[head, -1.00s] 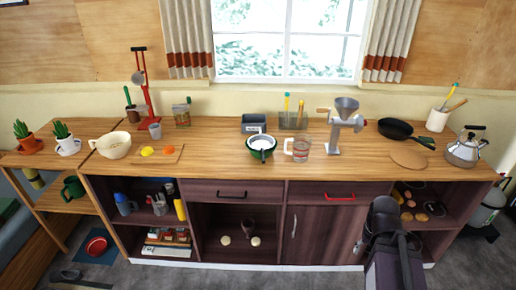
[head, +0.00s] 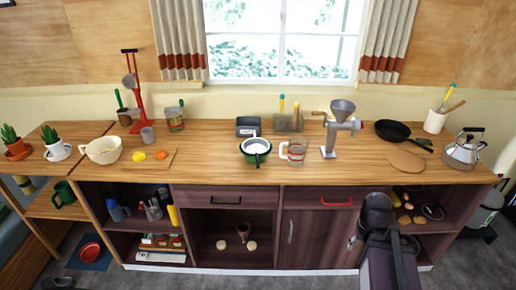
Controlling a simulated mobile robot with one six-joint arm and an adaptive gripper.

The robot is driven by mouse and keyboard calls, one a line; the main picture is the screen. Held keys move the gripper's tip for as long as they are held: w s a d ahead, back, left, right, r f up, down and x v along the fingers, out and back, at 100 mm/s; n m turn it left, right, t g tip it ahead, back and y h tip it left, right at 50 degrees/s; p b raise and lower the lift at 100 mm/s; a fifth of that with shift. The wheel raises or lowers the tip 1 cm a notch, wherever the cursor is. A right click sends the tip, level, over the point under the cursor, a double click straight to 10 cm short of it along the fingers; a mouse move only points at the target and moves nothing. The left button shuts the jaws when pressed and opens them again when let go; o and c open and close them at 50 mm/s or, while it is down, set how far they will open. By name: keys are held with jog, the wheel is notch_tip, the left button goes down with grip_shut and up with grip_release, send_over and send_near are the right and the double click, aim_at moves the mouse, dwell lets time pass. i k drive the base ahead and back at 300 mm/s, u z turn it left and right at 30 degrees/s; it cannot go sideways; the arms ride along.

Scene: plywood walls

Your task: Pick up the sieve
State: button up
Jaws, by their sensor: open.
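A round pale sieve-like thing with a dark handle (head: 256,146) rests on or in a green bowl (head: 247,157), near the middle of the counter. Its handle points toward the front edge. Its mesh is too small to make out, so I cannot be sure that it is the sieve. A round grey utensil (head: 129,81) also hangs on a red stand (head: 136,95) at the back left. My dark arm stands at the lower right, in front of the cabinet and well short of the bowl. I cannot make out my gripper's fingers.
A glass measuring cup (head: 296,152) stands close right of the bowl, with a metal grinder (head: 335,135) beyond it. A grey tin (head: 247,126) is behind the bowl. The wooden counter (head: 215,165) is clear left of the bowl. Cabinets (head: 318,235) front the counter.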

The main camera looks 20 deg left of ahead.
aim_at(256, 147)
jog(key=i, duration=0.85)
